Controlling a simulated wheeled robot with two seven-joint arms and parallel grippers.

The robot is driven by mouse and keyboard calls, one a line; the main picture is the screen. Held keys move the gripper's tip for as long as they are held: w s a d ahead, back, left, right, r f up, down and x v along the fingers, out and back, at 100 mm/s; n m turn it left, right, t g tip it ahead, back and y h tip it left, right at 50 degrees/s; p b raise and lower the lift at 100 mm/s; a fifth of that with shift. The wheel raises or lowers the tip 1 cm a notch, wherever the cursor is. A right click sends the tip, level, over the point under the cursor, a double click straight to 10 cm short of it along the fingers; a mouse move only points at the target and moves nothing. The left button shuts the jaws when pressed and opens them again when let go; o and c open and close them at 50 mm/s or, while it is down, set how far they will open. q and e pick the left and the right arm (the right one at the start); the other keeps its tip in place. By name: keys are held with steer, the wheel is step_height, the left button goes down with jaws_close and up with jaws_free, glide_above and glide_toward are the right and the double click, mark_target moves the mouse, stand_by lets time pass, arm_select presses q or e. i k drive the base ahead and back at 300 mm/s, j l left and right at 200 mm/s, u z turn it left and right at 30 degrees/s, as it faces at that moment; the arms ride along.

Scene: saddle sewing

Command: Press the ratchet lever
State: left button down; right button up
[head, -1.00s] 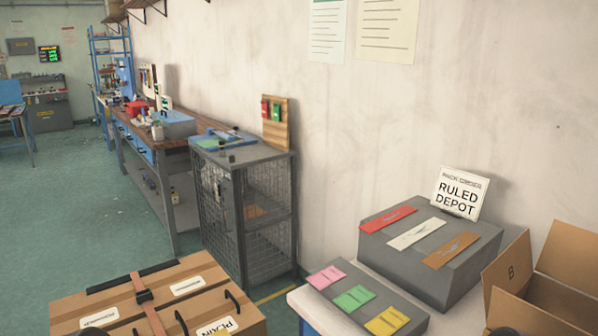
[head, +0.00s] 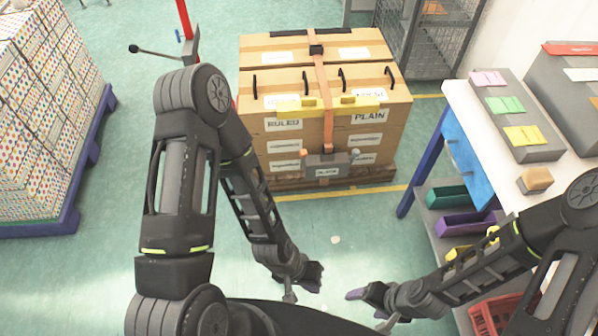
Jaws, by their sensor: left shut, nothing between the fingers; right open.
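The grey ratchet (head: 326,161) sits low on the front face of a strapped carton stack (head: 290,130) in the head view. An orange strap (head: 318,75) runs over the top and down to it. A small plate on the ratchet seems to read "SLACK". The lever cannot be told apart clearly from the ratchet body. My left gripper (head: 305,284) is shut and empty, low over the floor in front of the stack. My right gripper (head: 367,306) is open and empty, to the right of it. Both are apart from the ratchet.
A white table (head: 465,103) stands at the right, with coloured cards on a grey block (head: 535,148) and bins (head: 465,222) below. A dotted carton pallet (head: 35,120) is at the left. A wire cage (head: 440,45) stands behind. The floor before the stack is clear.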

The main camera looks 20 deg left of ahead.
mark_target(303, 153)
steer(key=k+j+u, duration=0.1)
steer(key=k+u, duration=0.25)
steer(key=z, duration=0.25)
steer(key=i+j+z, duration=0.25)
steer(key=z, duration=0.25)
steer(key=i+j+z, duration=0.25)
steer(key=z, duration=0.25)
steer(key=i+j, duration=0.15)
steer(key=j, duration=0.2)
steer(key=i+j, duration=0.15)
steer(key=j, duration=0.25)
steer(key=i+j+z, duration=0.1)
steer(key=j, duration=0.25)
steer(key=i, duration=0.05)
